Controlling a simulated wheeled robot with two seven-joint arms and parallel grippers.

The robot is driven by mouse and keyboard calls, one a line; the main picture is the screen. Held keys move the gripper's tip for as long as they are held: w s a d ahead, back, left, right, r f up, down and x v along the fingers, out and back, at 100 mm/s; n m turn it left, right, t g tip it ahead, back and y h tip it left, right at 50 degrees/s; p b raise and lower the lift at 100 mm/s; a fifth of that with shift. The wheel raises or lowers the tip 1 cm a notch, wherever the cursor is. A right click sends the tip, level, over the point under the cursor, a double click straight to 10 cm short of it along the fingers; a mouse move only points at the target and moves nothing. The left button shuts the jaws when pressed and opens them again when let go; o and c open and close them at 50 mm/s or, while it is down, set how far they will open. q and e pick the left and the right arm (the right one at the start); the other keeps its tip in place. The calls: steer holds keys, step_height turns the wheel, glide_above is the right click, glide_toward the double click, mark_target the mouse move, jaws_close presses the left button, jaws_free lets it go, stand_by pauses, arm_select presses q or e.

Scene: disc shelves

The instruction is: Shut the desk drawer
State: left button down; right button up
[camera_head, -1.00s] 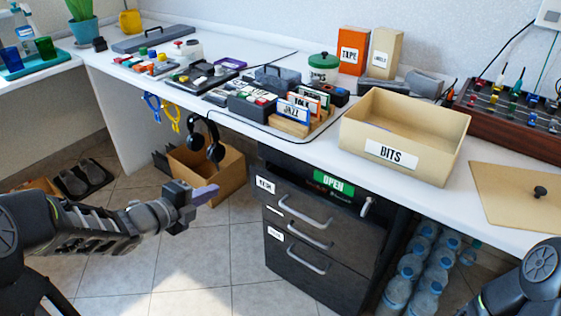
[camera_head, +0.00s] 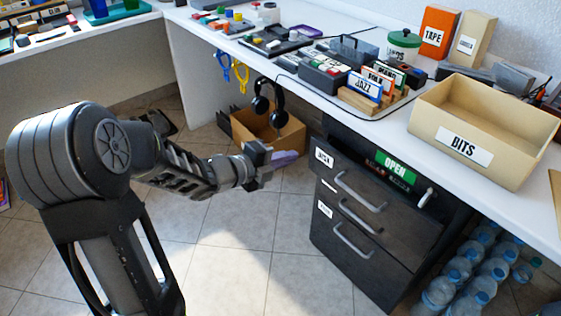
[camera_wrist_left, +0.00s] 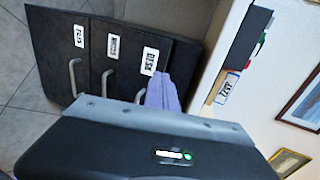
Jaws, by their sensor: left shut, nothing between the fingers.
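The desk drawer (camera_head: 398,206) is the top one in a dark drawer unit under the white desk. It stands out from the desk edge, and part of its inside shows behind its front. It has a silver bar handle and a white label, also seen on the drawer front in the left wrist view (camera_wrist_left: 151,76). My left gripper (camera_head: 284,158) has pale purple fingers, shut and empty, left of the drawer's front corner. In the left wrist view the fingers (camera_wrist_left: 163,93) overlap the drawer front; I cannot tell if they touch. My right gripper is out of view.
Two lower drawers (camera_head: 350,245) have bar handles that jut out. A green OPEN sign (camera_head: 397,167) shows at the top drawer. A cardboard box (camera_head: 285,134) with headphones stands behind my gripper. Water bottles (camera_head: 437,292) stand right of the unit. The floor in front is clear.

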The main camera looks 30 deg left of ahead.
arm_select(q)
steer(key=b, duration=0.2)
glide_toward(326, 142)
steer(key=x, duration=0.2)
steer(key=f+x, duration=0.1)
steer(key=x, duration=0.1)
steer(key=shift+w+d, duration=0.2)
steer(key=shift+w, duration=0.2)
steer(key=shift+w+d+b, duration=0.25)
steer(key=shift+w, duration=0.4)
steer(key=shift+w+d+b, duration=0.25)
steer(key=shift+w, duration=0.35)
steer(key=shift+s, duration=0.1)
